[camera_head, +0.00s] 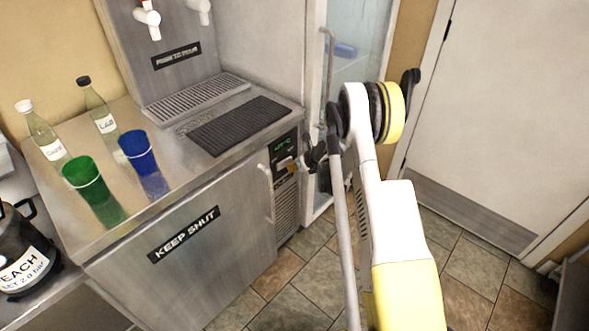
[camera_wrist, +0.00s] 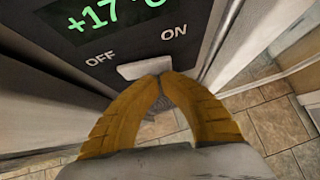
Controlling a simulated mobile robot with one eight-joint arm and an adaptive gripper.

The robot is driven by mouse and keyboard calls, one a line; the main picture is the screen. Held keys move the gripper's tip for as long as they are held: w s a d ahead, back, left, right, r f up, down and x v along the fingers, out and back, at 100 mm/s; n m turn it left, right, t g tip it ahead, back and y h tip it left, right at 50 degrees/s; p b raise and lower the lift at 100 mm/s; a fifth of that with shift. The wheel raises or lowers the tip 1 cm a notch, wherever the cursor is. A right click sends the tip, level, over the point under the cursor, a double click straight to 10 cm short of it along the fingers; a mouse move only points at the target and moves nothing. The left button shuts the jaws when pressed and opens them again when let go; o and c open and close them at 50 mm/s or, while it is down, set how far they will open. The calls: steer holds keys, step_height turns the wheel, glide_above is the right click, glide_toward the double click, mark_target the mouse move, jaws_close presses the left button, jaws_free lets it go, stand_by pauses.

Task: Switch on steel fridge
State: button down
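The steel fridge (camera_head: 190,245) stands under the counter, its door closed and labelled "KEEP SHUT". Its dark control panel (camera_head: 286,146) is at the right of the door. In the wrist view the panel has a green display (camera_wrist: 100,14) reading about +17, with "OFF" on the left and "ON" on the right. A pale switch (camera_wrist: 144,68) lies below and between these words. My gripper (camera_wrist: 160,78) has its two yellow fingertips together, right at the switch's lower edge. I cannot tell if they touch it. In the head view my gripper (camera_head: 296,166) is at the panel, partly hidden by my arm.
A green cup (camera_head: 84,172), a blue cup (camera_head: 138,152) and two labelled bottles (camera_head: 42,130) stand on the counter. A black mat (camera_head: 238,125) lies near the panel. A glass-door cabinet (camera_head: 352,55) is right of the fridge. Tiled floor (camera_head: 290,305) is open in front.

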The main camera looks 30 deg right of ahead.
steer(key=shift+w+d+n+y, duration=0.15)
steer(key=shift+w+n+y, duration=0.35)
steer(key=shift+w+n, duration=0.2)
